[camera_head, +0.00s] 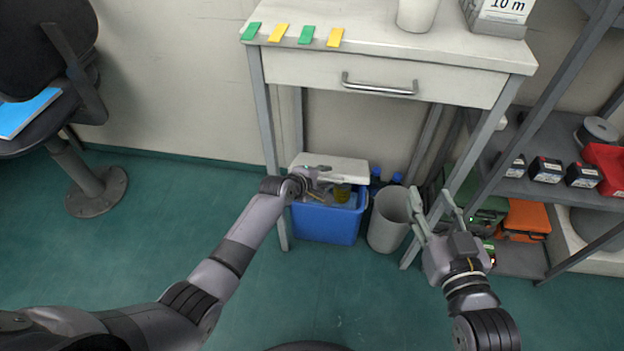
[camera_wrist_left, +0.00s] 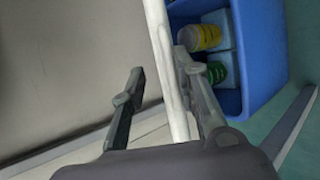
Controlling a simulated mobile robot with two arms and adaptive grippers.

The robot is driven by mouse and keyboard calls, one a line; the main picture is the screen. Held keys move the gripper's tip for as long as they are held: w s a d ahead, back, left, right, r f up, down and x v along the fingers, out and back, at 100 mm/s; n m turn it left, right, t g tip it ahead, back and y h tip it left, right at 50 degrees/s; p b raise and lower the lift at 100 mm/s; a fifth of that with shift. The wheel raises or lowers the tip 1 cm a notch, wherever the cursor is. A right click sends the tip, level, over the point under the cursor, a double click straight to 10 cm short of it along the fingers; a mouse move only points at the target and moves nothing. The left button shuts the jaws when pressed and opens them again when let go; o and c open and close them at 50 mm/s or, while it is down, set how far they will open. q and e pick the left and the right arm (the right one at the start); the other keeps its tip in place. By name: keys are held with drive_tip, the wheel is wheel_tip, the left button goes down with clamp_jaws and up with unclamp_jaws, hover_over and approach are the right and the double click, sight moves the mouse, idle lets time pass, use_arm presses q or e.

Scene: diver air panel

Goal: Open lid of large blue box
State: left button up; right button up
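The blue box (camera_head: 325,224) stands on the floor under the desk. Its white lid (camera_head: 345,170) is raised at the back, and bottles show inside. My left gripper (camera_head: 318,172) is at the lid, above the box's left part. In the left wrist view, the lid (camera_wrist_left: 164,55) appears edge-on between the two open fingers of my left gripper (camera_wrist_left: 165,92). The right finger is close against it and a gap shows on the left; firm contact is unclear. The blue box (camera_wrist_left: 262,50) is to the right there. My right gripper (camera_head: 432,193) is open and empty before the desk's right leg.
A desk (camera_head: 430,50) with a drawer stands over the box, its front legs on either side. A pale bin (camera_head: 387,222) stands just right of the box. A shelf (camera_head: 545,150) is further right and a chair (camera_head: 60,130) at left. The floor in front is clear.

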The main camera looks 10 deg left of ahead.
use_arm(q)
drive_tip(key=v, duration=1.1)
drive_tip(key=shift+w, duration=0.1)
